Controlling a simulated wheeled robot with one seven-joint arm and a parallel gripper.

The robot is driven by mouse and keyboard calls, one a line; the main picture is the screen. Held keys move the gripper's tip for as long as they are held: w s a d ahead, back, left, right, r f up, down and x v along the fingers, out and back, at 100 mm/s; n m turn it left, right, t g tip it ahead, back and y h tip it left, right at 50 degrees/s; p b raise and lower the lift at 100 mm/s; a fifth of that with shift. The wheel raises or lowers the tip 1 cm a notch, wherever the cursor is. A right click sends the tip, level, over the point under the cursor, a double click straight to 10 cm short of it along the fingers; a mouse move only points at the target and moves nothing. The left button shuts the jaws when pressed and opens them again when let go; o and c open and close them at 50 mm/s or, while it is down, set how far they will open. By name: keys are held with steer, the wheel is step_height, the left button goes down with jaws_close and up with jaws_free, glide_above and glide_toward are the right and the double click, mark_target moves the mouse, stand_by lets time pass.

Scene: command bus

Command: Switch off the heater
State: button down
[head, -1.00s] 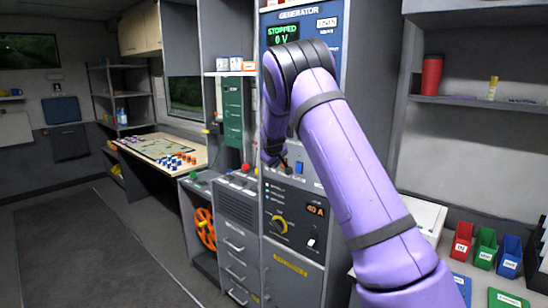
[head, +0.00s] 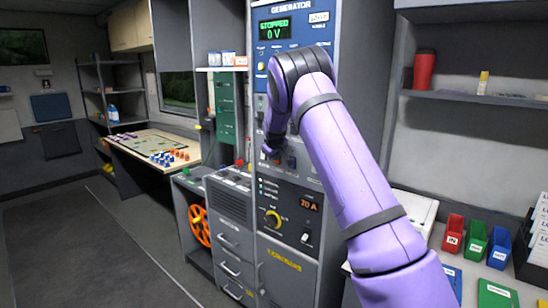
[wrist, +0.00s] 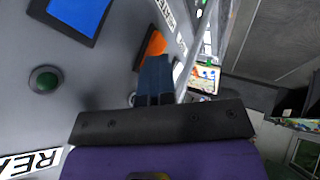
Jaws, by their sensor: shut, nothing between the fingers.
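The switch panel (wrist: 60,125) fills the left of the wrist view. It carries an orange switch (wrist: 154,44), a blue switch (wrist: 78,14) and a round green lamp or button (wrist: 43,80). My arm hides part of this panel.
The generator panel (head: 318,17) above reads STOPPED, 0 V. A shelf with a red cup (head: 424,71) and coloured bins (head: 476,240) stand right. The floor at left is clear.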

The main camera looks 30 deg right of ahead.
steer(key=shift+r, duration=0.1)
steer(key=shift+r, duration=0.7)
steer(key=shift+a, duration=0.1)
